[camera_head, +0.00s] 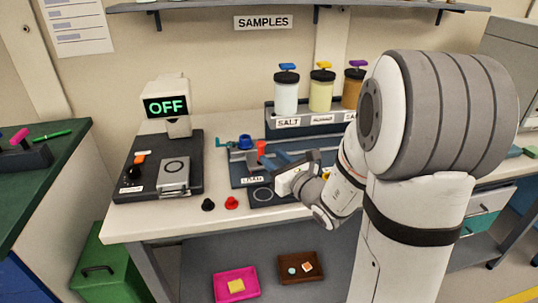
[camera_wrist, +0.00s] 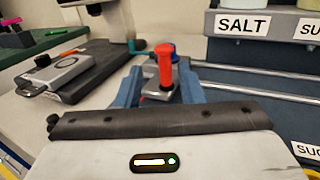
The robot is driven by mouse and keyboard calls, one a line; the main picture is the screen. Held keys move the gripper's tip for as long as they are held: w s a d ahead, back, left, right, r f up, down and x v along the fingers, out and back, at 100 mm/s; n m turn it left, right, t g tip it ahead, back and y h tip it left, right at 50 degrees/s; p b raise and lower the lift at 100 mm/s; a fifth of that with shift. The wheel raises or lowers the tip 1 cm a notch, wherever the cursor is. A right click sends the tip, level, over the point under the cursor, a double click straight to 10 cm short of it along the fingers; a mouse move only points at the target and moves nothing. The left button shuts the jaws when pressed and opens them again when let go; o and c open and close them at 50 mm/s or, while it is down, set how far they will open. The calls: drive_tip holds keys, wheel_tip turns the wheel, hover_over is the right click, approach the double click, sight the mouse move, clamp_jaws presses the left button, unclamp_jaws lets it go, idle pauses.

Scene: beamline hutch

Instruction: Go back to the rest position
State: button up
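My gripper (camera_head: 270,158) is over the blue-grey railed station on the bench, its two blue fingers apart. A red upright handle (camera_head: 261,148) stands just beyond the fingertips. In the wrist view the red handle (camera_wrist: 165,66) rises from a grey block, seen between and beyond the blue fingers. I see nothing held, though the dark bar of my gripper hides the finger bases.
Salt (camera_head: 286,93), yellow (camera_head: 321,93) and brown jars stand in a rack behind. At left, a device (camera_head: 166,106) reads OFF. Black (camera_head: 208,205) and red (camera_head: 232,203) knobs lie near the front edge. Pink (camera_head: 237,291) and brown (camera_head: 300,275) trays sit on the lower shelf.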

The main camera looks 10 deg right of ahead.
drive_tip(key=s+a+r+n+g+y+p, duration=0.2)
drive_tip(key=s+a+n+g, duration=0.45)
drive_tip(key=n, duration=0.25)
drive_tip(key=s+a+r+n+g+y+p, duration=0.2)
drive_tip(key=s+a+n+g+y+p, duration=0.1)
drive_tip(key=s+a+n+g, duration=0.4)
drive_tip(key=s+d+n+g+h+p, duration=0.25)
drive_tip(key=s+d+n+h, duration=0.3)
drive_tip(key=s+n, duration=0.35)
drive_tip(key=s+d+r+n+t+h+p, duration=0.1)
drive_tip(key=d+r+n+t+h+p, duration=0.1)
drive_tip(key=d+n+h, duration=0.4)
drive_tip(key=d+r, duration=0.1)
drive_tip(key=d, duration=0.1)
drive_tip(key=shift+s+d, duration=0.3)
drive_tip(key=shift+d, duration=0.1)
